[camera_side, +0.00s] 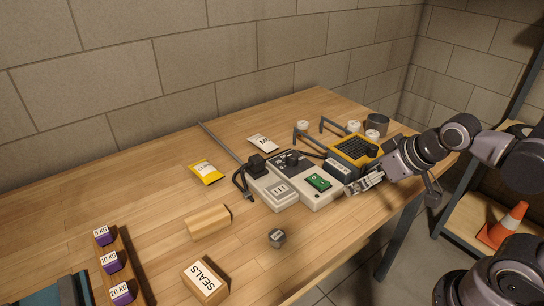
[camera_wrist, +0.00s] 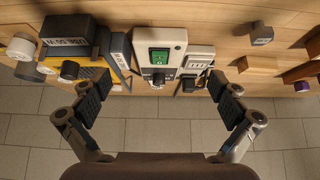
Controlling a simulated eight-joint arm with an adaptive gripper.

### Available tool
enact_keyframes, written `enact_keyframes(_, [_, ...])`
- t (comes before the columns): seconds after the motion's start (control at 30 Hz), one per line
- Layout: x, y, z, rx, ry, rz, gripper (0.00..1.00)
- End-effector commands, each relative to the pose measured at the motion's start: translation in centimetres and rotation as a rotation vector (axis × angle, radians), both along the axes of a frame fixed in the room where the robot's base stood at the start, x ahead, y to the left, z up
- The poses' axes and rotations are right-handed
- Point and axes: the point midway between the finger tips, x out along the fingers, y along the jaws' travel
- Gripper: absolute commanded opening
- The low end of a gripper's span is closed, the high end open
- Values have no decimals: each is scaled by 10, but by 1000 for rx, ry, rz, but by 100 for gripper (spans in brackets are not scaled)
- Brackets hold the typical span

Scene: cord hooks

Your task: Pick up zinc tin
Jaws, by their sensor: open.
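Several small round tins with pale lids stand at the far right end of the bench, around the yellow-black device: one on the left (camera_side: 303,126), one behind (camera_side: 354,126) and one on the right (camera_side: 372,134). Their labels are too small to read, so I cannot tell which is the zinc tin. A pale round lid (camera_wrist: 20,44) shows at the left edge of the wrist view. My gripper (camera_side: 362,184) is near the bench's front edge, close to the grey device. In the wrist view my gripper (camera_wrist: 160,88) is open, its fingers wide apart with nothing held.
A small dark block (camera_side: 276,238), a wooden block (camera_side: 208,221) and a SEALS box (camera_side: 204,282) lie left. Bare wood lies between them.

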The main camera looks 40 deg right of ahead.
Motion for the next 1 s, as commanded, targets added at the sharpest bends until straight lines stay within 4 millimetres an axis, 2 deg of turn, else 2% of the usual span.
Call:
enact_keyframes(0.3, [1, -1, 1, -3, 1, 3, 100])
enact_keyframes(0.43, [13, -7, 14, -41, 17, 33, 100])
enact_keyframes(0.57, [39, -23, 39, -122, 57, 109, 100])
enact_keyframes(0.7, [74, -46, 66, -223, 116, 218, 100])
enact_keyframes(1.0, [146, -110, 101, -400, 252, 469, 100])
